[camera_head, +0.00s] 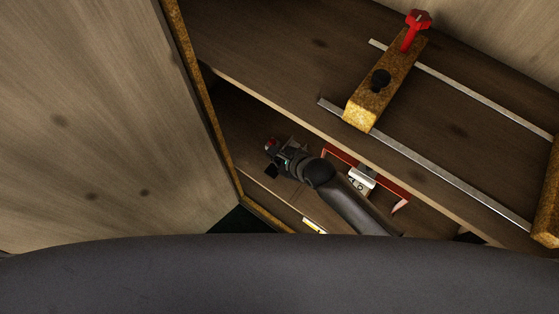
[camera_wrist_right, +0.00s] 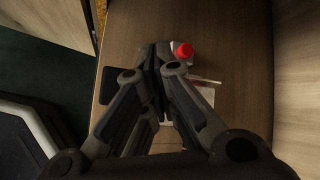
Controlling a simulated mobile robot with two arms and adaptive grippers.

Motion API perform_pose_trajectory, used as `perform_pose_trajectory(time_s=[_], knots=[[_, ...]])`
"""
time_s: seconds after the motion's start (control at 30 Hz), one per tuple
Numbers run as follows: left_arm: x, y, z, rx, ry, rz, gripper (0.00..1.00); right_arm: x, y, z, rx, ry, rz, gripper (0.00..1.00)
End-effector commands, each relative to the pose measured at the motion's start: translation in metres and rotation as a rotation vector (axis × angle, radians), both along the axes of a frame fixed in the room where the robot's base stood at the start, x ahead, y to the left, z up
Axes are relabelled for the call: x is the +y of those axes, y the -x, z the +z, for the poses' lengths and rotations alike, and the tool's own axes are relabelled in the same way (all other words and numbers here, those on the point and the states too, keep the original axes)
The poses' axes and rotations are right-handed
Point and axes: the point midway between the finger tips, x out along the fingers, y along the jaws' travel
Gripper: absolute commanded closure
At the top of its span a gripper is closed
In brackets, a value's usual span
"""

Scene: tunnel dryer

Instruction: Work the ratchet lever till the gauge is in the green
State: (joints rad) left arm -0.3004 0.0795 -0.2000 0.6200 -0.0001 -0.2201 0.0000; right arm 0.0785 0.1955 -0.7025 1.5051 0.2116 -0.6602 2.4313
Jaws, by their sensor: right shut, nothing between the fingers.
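My right gripper (camera_head: 280,158) reaches into the lower bay beneath the wooden shelf. In the right wrist view its fingers (camera_wrist_right: 160,52) are shut, with nothing between them. A round red knob (camera_wrist_right: 182,49) on a pale base is just to the right of the fingertips; I cannot tell whether they touch. A small red piece (camera_head: 270,144), perhaps the same knob, shows at the gripper's tip in the head view. A white part with dark markings (camera_head: 359,181) sits by a red frame (camera_head: 342,157), partly behind my arm. I cannot make out the ratchet lever or the gauge reading. My left gripper is out of view.
The upper shelf (camera_head: 290,50) holds two metal rails (camera_head: 440,175) and a yellowish bar (camera_head: 385,80) with a black knob and a red handle (camera_head: 415,30). A wooden panel (camera_head: 95,110) stands at left. A yellow-and-white label (camera_head: 314,226) is at the lower edge.

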Motion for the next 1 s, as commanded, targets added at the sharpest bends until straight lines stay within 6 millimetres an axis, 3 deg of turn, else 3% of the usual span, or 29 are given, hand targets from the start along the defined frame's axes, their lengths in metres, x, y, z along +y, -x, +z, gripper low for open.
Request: perform_pose_trajectory(time_s=[1.0], knots=[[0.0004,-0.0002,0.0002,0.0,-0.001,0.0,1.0,0.0005,0.0005,-0.0083,0.0,-0.001,-0.001,1.0]])
